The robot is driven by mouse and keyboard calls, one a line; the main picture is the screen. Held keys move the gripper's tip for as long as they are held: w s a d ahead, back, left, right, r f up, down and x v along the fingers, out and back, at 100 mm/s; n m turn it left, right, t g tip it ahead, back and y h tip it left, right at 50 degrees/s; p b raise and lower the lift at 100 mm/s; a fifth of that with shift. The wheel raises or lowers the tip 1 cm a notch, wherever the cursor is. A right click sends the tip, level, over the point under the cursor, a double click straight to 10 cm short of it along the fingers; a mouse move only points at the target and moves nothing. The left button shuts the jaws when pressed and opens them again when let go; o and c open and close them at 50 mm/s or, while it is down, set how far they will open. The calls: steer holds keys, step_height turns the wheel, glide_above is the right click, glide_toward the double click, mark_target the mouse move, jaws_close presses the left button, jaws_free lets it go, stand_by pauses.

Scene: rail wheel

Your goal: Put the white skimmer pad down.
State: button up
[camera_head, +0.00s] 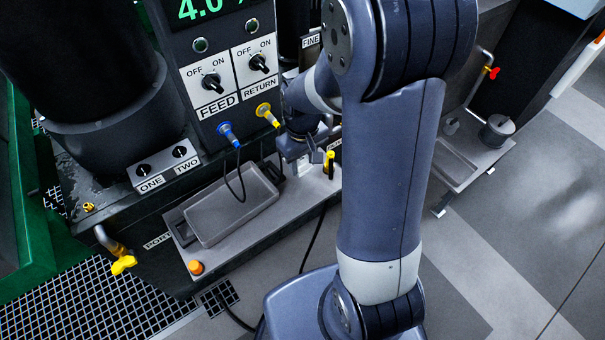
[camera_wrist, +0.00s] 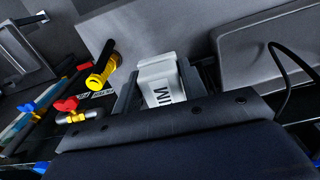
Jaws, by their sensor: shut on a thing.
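My gripper (camera_wrist: 158,92) is shut on the white skimmer pad (camera_wrist: 161,80), which sits between the two dark fingers in the wrist view. Part of its black lettering shows, and the rest is hidden by the gripper. In the head view my gripper (camera_head: 304,160) is over the right part of the grey ledge, with only a small pale bit of the pad in sight. I cannot tell whether the pad touches the ledge.
A grey tray (camera_head: 232,206) lies on the ledge (camera_head: 290,212) left of my gripper. A yellow-collared black handle (camera_head: 329,162) stands close on its right, also in the wrist view (camera_wrist: 101,72). A black cable (camera_head: 228,180) hangs from a blue plug. An orange button (camera_head: 196,267) is at the ledge's front left.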

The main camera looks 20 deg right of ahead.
mark_target(302, 181)
steer(key=shift+f+b, duration=0.45)
steer(key=shift+f, duration=2.15)
steer(key=shift+f, duration=0.2)
steer(key=o, duration=1.1)
steer(key=shift+r, duration=0.1)
step_height(302, 181, up, 12)
steer(key=shift+r+p, duration=0.15)
steer(key=shift+p, duration=0.95)
